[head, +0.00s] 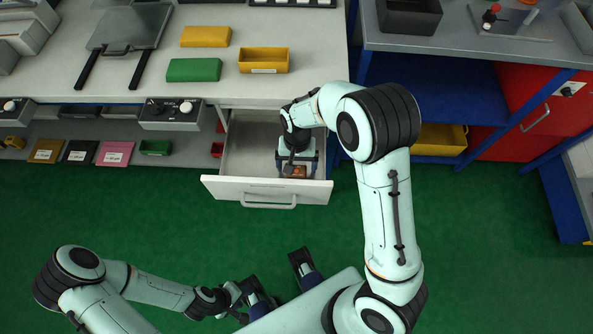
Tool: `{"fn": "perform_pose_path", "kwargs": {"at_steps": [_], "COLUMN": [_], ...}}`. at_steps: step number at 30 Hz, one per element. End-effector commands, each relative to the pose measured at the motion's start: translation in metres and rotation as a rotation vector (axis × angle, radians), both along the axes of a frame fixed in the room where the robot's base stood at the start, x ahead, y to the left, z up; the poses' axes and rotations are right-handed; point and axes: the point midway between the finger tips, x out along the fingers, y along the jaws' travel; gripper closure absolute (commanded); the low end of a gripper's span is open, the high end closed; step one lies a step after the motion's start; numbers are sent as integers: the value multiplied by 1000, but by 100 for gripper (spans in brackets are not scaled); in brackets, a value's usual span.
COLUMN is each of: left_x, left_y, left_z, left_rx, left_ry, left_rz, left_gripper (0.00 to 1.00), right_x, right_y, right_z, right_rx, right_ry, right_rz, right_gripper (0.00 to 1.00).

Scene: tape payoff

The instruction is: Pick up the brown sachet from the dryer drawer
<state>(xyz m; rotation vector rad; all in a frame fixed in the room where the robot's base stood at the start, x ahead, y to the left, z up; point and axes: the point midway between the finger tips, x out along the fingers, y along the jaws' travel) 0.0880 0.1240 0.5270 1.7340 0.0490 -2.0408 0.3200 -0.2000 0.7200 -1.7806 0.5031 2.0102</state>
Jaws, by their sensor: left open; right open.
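The dryer drawer (240,150) is pulled out below the worktop. The brown sachet (298,172) lies in its front right part, partly hidden by my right gripper. My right gripper (297,168) reaches down into the drawer over the sachet. Its fingers are open, one on each side of the sachet; I cannot tell whether they touch it. My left gripper (236,293) is open and low in the view, in front of the drawer and well apart from it.
The worktop holds a yellow bin (263,60), a green block (194,70) and a yellow block (206,36). Green floor in front is clear. A red cabinet (530,120) stands right.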

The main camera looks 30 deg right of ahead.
Motion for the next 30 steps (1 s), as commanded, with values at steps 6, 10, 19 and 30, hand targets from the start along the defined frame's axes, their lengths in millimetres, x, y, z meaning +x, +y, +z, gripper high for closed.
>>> {"fn": "perform_pose_path", "kwargs": {"at_steps": [6, 10, 19, 30], "left_x": [1, 1, 1, 1], "left_y": [0, 0, 0, 0], "left_z": [-2, -2, -2, 0], "left_rx": [0, 0, 0, 0], "left_ry": [-4, -4, -4, -3], "left_rz": [0, 0, 0, 1], "left_gripper": [57, 57, 57, 57], "right_x": [-1, -1, -1, 0], "right_y": [1, 1, 1, 1], "right_z": [-16, -16, -15, -7], "right_rx": [0, -1, -1, 0], "right_ry": [0, -1, -1, -4], "right_rz": [0, 0, 0, 1], "right_gripper": [6, 6, 67, 67]}}
